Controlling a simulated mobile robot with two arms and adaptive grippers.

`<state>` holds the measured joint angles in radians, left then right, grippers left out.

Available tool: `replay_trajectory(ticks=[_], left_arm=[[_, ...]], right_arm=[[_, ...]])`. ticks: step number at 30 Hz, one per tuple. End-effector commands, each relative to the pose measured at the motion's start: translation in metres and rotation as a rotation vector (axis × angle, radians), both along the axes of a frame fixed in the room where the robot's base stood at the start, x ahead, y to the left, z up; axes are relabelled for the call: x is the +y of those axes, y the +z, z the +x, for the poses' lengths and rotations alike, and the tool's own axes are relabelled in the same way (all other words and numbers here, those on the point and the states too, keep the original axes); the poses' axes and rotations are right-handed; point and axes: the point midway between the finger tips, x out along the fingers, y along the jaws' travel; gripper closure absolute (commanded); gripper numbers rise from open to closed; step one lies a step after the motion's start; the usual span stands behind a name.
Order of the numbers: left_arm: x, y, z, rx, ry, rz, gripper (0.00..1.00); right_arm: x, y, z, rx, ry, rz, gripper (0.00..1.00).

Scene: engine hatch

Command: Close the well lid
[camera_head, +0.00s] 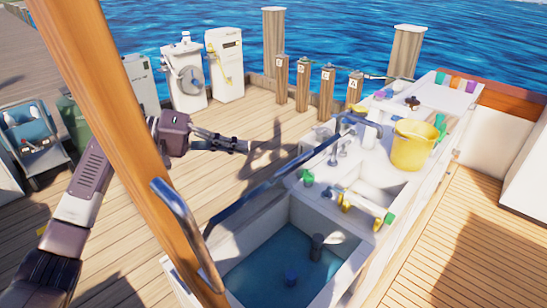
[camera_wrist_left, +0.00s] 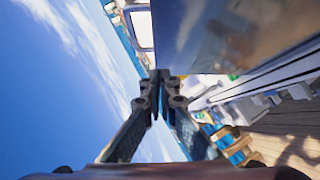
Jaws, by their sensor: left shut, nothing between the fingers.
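The well (camera_head: 345,240) is an open white-walled basin with blue water, low in the middle of the head view. A thin blue-grey strip (camera_head: 270,184) slants up along its left side; it looks like the lid stood up and seen edge-on. A broad shiny grey panel (camera_wrist_left: 235,40) at the upper right of the left wrist view is probably the same lid. My left gripper (camera_head: 247,146) is shut and empty, left of the strip over the dock; whether it touches is unclear. Its closed fingertips (camera_wrist_left: 160,76) show below the panel's left edge. My right gripper is out of view.
A wooden post (camera_head: 115,140) and metal rail (camera_head: 187,230) cross the left foreground. A yellow bucket (camera_head: 412,147) and several fittings stand on the white counter behind the well. White cabinets (camera_head: 225,62) and short posts line the dock edge. Wooden deck at right is clear.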

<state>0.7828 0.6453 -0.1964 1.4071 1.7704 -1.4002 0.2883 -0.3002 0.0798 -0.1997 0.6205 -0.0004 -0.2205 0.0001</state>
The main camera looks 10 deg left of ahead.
Motion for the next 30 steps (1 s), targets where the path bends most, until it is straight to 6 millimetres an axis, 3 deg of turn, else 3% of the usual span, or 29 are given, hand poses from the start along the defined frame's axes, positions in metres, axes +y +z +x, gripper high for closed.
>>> replay_trajectory(ticks=[7,13,27,30], left_arm=[[0.020,0.022,0.008,-0.007,-0.083,0.027,1.00],[0.015,0.023,0.010,-0.007,-0.098,0.031,1.00],[-0.070,-0.007,0.032,-0.006,-0.098,0.028,1.00],[-0.080,-0.016,0.025,-0.005,-0.096,0.032,1.00]], right_arm=[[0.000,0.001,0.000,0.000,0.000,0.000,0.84],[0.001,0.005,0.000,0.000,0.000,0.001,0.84],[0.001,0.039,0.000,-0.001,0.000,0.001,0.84],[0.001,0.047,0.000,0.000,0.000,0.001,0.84]])
